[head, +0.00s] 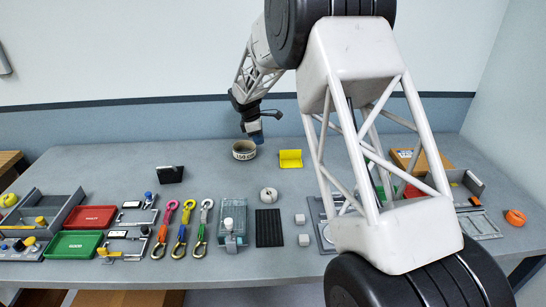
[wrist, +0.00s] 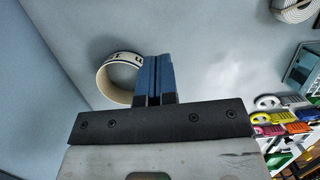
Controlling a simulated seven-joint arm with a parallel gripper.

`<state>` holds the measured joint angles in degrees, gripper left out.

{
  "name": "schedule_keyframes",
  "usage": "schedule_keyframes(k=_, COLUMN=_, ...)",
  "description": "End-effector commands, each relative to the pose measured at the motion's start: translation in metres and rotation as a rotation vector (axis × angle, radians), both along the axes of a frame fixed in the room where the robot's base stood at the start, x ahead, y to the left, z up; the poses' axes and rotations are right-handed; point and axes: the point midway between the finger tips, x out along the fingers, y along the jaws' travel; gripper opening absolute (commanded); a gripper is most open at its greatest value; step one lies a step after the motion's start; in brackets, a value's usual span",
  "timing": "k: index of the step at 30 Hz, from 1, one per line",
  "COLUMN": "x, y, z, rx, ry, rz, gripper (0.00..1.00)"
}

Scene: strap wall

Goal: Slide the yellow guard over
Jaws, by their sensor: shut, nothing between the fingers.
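My gripper (head: 257,137) is at the back of the table, just above or beside a pale tape-like ring (head: 244,150). In the wrist view its two blue fingers (wrist: 152,62) are together with nothing between them, and the ring (wrist: 117,78) shows just left of them. Whether they touch the ring is unclear. Several yellow parts could be the guard; I cannot tell which. A yellow angled piece (head: 290,159) stands right of the ring, apart from my gripper. Small yellow parts sit at the left, on a grey tray (head: 40,221) and on a latch plate (head: 108,252).
Red (head: 90,218) and green (head: 74,245) trays stand at the left. Several coloured hook straps (head: 182,230) lie front centre, beside a clear-topped box (head: 232,222) and a black ribbed mat (head: 269,228). A dark block (head: 170,174) stands behind. My arm hides part of the right side.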

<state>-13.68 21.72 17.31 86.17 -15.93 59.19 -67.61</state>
Motion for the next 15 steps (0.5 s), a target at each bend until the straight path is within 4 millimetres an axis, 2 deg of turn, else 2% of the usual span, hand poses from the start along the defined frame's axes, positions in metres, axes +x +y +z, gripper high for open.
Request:
schedule_keyframes(k=8, x=0.0, y=-0.003, z=-0.012, rx=-0.001, ry=0.002, rz=0.0, gripper=0.0)
schedule_keyframes(k=15, x=-0.001, y=-0.01, z=-0.039, rx=-0.001, ry=0.003, rz=-0.001, gripper=0.0)
